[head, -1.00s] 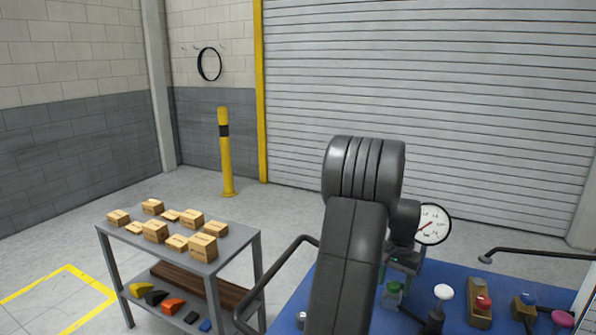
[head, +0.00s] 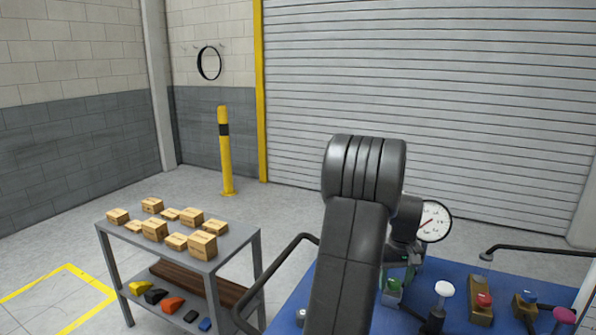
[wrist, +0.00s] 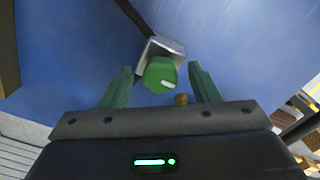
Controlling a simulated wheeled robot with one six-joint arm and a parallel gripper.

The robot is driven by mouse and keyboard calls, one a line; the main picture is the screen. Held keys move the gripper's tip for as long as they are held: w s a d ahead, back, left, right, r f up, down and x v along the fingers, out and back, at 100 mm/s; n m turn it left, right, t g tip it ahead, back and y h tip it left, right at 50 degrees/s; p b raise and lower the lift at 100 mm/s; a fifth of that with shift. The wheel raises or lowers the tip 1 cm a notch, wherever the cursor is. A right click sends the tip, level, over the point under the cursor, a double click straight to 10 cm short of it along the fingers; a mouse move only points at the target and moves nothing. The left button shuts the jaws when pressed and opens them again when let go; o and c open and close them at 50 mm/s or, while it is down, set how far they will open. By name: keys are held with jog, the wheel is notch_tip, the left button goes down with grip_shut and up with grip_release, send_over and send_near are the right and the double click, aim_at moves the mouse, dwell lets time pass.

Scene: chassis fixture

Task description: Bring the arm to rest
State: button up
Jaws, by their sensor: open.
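My gripper (wrist: 160,82) is open in the wrist view, with its two green fingers apart. A green knob (wrist: 160,74) on a grey block shows between and just beyond the fingertips; I cannot tell how far below them it is. In the head view my dark arm rises in the middle and hides most of the gripper behind it. The green knob (head: 393,286) stands on the blue panel (head: 455,285), just right of my arm.
The panel also carries a white knob (head: 444,289), a red button (head: 484,299), a pink knob (head: 564,315) and a round gauge (head: 435,222). A black rail (head: 280,273) edges its left side. A grey shelf (head: 222,256) with cardboard boxes stands at left.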

jog(key=n+b, duration=0.1)
jog(key=n, duration=0.4)
jog(key=shift+d, duration=0.1)
jog(key=shift+n, duration=0.8)
